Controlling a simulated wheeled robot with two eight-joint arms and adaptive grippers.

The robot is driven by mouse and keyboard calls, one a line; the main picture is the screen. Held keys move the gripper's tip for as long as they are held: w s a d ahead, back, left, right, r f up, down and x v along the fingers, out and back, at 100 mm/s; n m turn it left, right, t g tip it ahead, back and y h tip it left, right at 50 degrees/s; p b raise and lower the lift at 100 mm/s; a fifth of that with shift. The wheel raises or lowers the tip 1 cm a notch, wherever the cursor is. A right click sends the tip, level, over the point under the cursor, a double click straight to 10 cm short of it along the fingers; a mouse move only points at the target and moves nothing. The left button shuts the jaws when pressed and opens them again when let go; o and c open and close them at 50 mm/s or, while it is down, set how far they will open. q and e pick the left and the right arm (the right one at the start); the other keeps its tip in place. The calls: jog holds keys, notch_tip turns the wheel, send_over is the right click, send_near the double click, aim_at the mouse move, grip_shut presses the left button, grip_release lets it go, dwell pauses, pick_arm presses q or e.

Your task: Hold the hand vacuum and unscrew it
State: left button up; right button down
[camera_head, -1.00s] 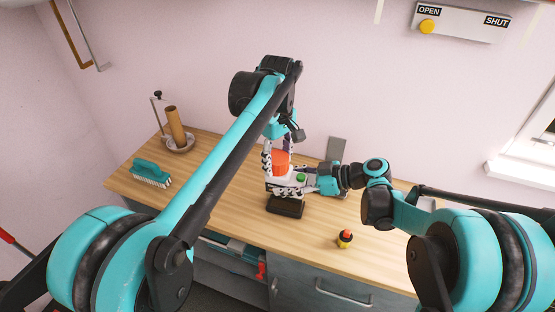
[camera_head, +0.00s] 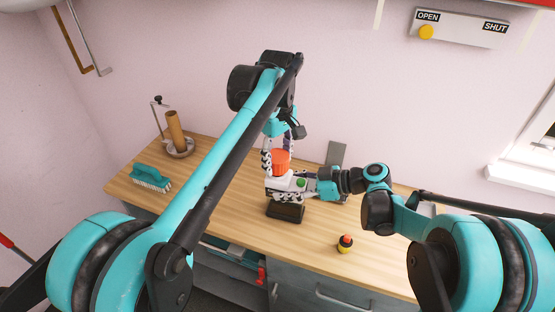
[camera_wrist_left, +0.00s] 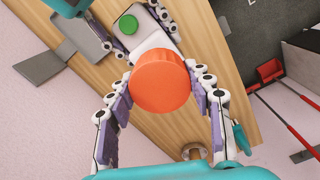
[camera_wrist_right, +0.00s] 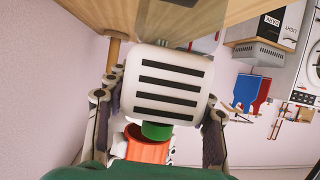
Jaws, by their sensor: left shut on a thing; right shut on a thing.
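The hand vacuum has a white body (camera_head: 284,184) with a green button (camera_head: 301,182) and a round orange part (camera_head: 281,161) on top. My left gripper (camera_head: 279,157) comes from above and is shut around the orange part; the left wrist view shows its fingers on both sides of that orange part (camera_wrist_left: 160,82). My right gripper (camera_head: 291,188) comes from the right and is shut on the white body. The right wrist view shows the body's slotted end (camera_wrist_right: 172,84) between its fingers. A dark block (camera_head: 285,212) is below the body; whether they touch is unclear.
A teal brush (camera_head: 151,177) and a stand with a brown roll (camera_head: 175,130) are at the left of the wooden table (camera_head: 235,210). A small yellow, black and red object (camera_head: 345,243) stands near the front right. A grey plate (camera_head: 336,153) is behind the vacuum.

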aim_at(278, 156)
pick_arm(q)
jog(key=shift+r, duration=2.05)
pick_arm(e)
jog(key=c, duration=0.5)
grip_release()
jog(key=shift+c, duration=0.2)
jog(key=shift+d, duration=0.1)
